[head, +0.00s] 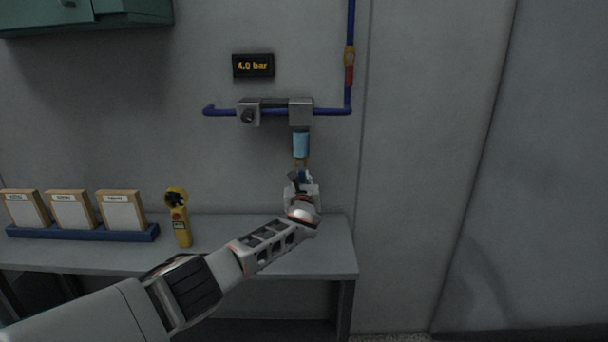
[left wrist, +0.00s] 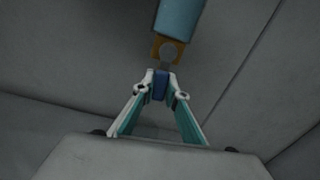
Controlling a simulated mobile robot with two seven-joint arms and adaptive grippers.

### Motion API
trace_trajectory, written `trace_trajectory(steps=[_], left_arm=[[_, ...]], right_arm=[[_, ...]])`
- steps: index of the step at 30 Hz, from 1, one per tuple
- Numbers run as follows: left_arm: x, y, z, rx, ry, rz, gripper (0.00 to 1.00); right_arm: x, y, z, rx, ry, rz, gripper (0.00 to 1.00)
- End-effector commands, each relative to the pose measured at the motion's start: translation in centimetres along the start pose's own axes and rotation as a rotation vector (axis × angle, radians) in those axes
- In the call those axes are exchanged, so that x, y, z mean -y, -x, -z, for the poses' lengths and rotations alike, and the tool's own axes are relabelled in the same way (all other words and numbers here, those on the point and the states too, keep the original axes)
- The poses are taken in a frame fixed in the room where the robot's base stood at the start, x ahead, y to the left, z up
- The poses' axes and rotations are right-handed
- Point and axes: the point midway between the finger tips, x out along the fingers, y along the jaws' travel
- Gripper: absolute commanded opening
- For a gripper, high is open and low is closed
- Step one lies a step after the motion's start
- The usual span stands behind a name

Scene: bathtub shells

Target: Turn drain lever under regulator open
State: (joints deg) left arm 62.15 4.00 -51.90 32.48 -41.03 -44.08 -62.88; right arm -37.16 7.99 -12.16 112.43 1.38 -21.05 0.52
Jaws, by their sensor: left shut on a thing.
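The regulator (head: 301,112) is a grey block on a blue pipe on the wall. A light blue bowl (head: 301,145) hangs under it, and shows at the top of the left wrist view (left wrist: 180,18). Below the bowl is a brass drain fitting (left wrist: 158,47). A blue drain lever (left wrist: 160,86) hangs from the fitting. My left gripper (left wrist: 160,84) is shut on the lever, with a fingertip on each side. In the head view my left gripper (head: 301,180) is right below the bowl and mostly hides the lever. My right gripper is not in view.
A dark display (head: 253,66) reads 4.0 bar. A red-handled valve (head: 349,68) is on the vertical blue pipe. The wall at right is bare.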

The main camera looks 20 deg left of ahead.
Motion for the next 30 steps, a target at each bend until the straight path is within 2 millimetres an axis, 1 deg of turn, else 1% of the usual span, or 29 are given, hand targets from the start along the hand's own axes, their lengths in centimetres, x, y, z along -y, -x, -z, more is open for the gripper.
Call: trace_trajectory(steps=[9, 23, 24, 25, 26, 30], left_arm=[[-0.22, 0.06, 0.23, -0.003, -0.09, 0.0, 0.0], [-0.32, 0.05, 0.29, -0.002, -0.106, -0.001, 0.0], [-0.32, 0.05, 0.29, -0.002, -0.106, -0.001, 0.2], [-0.32, 0.05, 0.28, -0.002, -0.106, -0.001, 0.28], [-0.32, 0.04, 0.26, -0.002, -0.106, -0.001, 0.31], [-0.29, 0.02, 0.15, -0.001, -0.103, -0.001, 0.31]], right_arm=[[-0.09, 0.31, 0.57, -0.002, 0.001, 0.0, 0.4], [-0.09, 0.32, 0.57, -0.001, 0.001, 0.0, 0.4], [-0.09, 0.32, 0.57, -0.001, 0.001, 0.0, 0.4], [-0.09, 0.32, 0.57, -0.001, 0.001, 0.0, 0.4], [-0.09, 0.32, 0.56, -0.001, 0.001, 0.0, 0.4], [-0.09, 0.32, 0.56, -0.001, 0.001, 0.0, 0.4]])
